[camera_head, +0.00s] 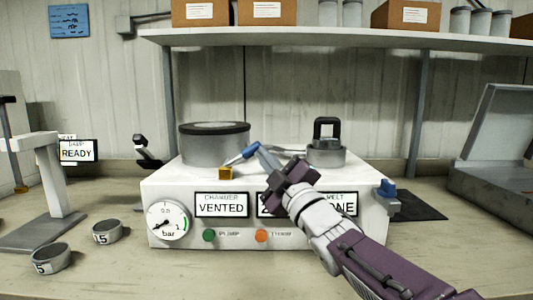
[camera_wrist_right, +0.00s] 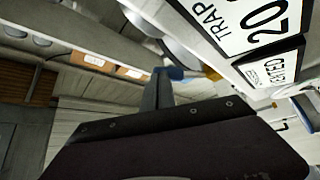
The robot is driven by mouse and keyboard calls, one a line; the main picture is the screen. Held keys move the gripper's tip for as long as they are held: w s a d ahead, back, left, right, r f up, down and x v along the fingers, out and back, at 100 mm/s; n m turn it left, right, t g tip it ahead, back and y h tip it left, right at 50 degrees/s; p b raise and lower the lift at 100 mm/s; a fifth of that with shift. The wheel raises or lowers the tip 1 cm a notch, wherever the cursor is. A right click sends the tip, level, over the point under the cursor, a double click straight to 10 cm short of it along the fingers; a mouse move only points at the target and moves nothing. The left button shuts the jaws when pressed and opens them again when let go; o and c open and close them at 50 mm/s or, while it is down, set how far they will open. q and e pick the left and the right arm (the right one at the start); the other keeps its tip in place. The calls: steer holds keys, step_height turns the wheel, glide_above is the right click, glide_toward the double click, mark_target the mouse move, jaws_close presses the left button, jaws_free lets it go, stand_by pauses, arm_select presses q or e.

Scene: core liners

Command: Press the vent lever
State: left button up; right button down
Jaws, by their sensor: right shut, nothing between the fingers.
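The vent lever (camera_head: 235,160) looks like a blue handle sloping up from a small yellow block (camera_head: 225,173) on top of the white machine (camera_head: 160,205). My right gripper (camera_head: 263,154) reaches in from the lower right over the machine's front. It is shut and empty, its tips close to the lever's raised blue end; I cannot tell whether they touch. In the right wrist view the blue lever (camera_wrist_right: 174,73) shows just beyond the shut fingers (camera_wrist_right: 158,88). The chamber sign (camera_head: 221,205) reads VENTED. My left gripper is not in view.
A round grey chamber (camera_head: 214,148) and a black-handled pot (camera_head: 326,150) stand on the machine. My right arm covers the middle sign. A blue knob (camera_head: 386,189) sits at its right side. Two small cups (camera_head: 107,231) and a stand (camera_head: 48,180) are left. A shelf (camera_head: 330,38) hangs behind.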

steer(key=a+r+n+g+h+p, duration=0.1)
steer(key=a+r+n+g+p, duration=0.4)
steer(key=p, duration=1.2)
steer(key=r+n, duration=0.1)
steer(key=n, duration=0.3)
steer(key=shift+a+g+p, duration=0.25)
steer(key=shift+g+p, duration=0.05)
